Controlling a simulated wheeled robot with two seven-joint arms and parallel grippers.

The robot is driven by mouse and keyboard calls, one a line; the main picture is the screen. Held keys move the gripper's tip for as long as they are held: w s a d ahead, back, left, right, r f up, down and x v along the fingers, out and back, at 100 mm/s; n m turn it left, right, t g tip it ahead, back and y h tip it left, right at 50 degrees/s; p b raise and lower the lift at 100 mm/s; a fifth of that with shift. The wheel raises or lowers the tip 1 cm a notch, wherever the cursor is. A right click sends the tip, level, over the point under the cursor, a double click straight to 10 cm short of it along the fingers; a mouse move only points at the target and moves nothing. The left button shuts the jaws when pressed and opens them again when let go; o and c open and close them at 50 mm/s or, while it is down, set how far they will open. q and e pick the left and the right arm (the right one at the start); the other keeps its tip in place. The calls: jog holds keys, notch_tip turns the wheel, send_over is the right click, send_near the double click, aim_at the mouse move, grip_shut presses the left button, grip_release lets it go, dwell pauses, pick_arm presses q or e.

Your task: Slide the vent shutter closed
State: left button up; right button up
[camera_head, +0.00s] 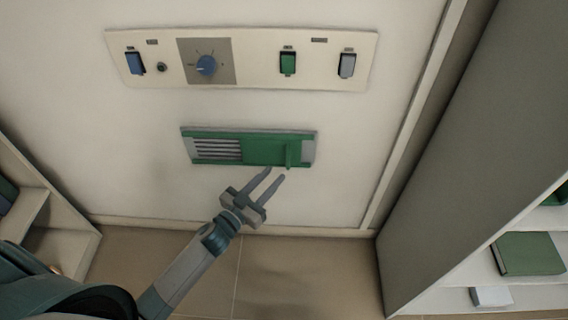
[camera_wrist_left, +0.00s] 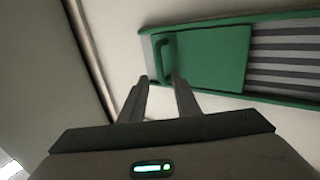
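The vent (camera_head: 215,134) is a green-framed panel low on the pale front wall, with grey slats bare at its left. The green shutter (camera_head: 262,150) covers the middle and right part, with an upright handle (camera_head: 289,154) near its right end. A grey strip shows right of the handle. My left gripper (camera_head: 276,175) is open and empty, its fingertips just below the handle. In the left wrist view, the fingertips (camera_wrist_left: 158,80) are apart near the handle's lower end (camera_wrist_left: 166,52); I cannot tell whether they touch it. The shutter (camera_wrist_left: 212,58) and slats also show there. My right gripper is not in view.
Above the vent is a control panel (camera_head: 262,71) with a blue knob (camera_head: 206,65) and several switches. A grey cabinet side (camera_head: 445,150) stands at the right, by shelves with a green book (camera_head: 527,254). Another shelf (camera_head: 50,246) is at the left. The wall around the vent is clear.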

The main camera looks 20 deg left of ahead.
aim_at(287, 161)
pick_arm(q)
jog(key=x, duration=0.6)
jog(key=shift+w+d, duration=0.1)
jog(key=shift+w, duration=0.25)
grip_shut()
